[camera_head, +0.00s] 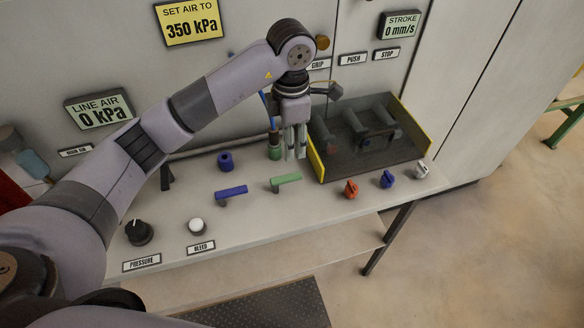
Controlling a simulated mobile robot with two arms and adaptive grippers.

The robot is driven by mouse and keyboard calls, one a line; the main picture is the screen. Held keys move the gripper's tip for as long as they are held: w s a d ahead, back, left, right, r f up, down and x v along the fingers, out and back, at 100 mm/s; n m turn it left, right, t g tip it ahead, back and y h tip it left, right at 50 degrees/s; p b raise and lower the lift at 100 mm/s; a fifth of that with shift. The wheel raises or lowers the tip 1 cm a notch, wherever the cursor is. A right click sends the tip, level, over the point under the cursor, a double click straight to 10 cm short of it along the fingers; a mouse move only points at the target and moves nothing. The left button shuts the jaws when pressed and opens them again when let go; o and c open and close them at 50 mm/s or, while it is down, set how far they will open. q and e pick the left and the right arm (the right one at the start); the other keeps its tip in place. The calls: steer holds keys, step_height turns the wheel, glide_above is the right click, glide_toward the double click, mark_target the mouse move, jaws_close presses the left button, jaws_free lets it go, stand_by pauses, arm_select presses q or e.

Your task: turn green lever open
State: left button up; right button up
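The green lever (286,179) is on the pale bench. Its handle points sideways, tilted slightly up to the right. My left gripper (296,157) hangs fingers down just behind and above the lever's right end, and looks apart from it. Its fingers look close together, but the gap is too small to judge. I see nothing held in it. My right gripper is not in view.
A blue lever (231,191) sits just left of the green one. A dark tray with yellow edges (316,158) stands close on the right. Red (351,189), blue (388,180) and white (421,171) fittings line the front right. A black pressure knob (138,232) is at front left.

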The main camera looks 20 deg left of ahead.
arm_select(q)
steer(key=p, duration=0.2)
glide_above(292, 176)
step_height(292, 176, down, 7)
steer(key=shift+s+f, duration=0.1)
steer(key=shift+f, duration=0.1)
step_height(292, 176, down, 3)
steer(key=shift+r+p, duration=0.2)
steer(key=shift+p, duration=0.35)
steer(key=shift+f, duration=0.8)
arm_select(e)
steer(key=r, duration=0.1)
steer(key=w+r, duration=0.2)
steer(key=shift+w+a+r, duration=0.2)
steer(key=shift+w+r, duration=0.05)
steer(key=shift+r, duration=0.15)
arm_select(q)
steer(key=shift+c, duration=0.2)
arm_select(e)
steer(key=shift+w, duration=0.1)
arm_select(q)
steer(key=c, duration=0.4)
jaws_close()
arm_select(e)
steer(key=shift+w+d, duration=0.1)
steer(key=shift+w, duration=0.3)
